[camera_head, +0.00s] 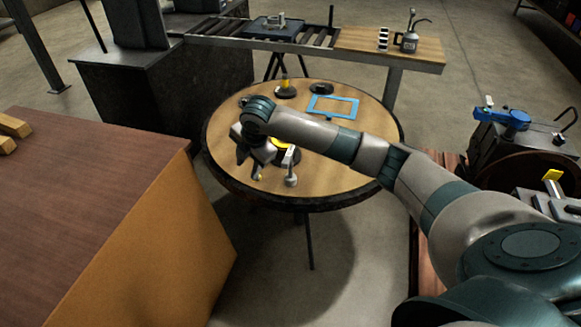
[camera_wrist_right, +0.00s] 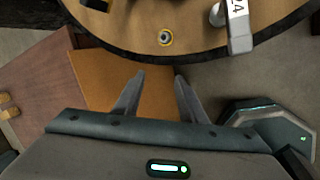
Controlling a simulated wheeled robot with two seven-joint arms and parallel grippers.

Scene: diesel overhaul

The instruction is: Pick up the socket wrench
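A grey metal tool marked 24 (camera_wrist_right: 239,42), which looks like the socket wrench, is at the upper right of the right wrist view. In the head view it lies near the front edge of the round wooden table (camera_head: 345,178), with its grey end (camera_head: 291,181) showing and part hidden behind my wrist. My right gripper (camera_head: 246,160) is over the table's front left, to the left of the tool. In the right wrist view its fingers (camera_wrist_right: 158,75) are apart, with nothing between them. My left gripper is not in view.
A small yellow-ringed part (camera_wrist_right: 165,38) is near the table edge. A blue frame (camera_head: 333,106) and a yellow-topped part (camera_head: 286,88) are farther back on the table. A brown-topped bench (camera_head: 90,200) stands to the left. The table's right side is clear.

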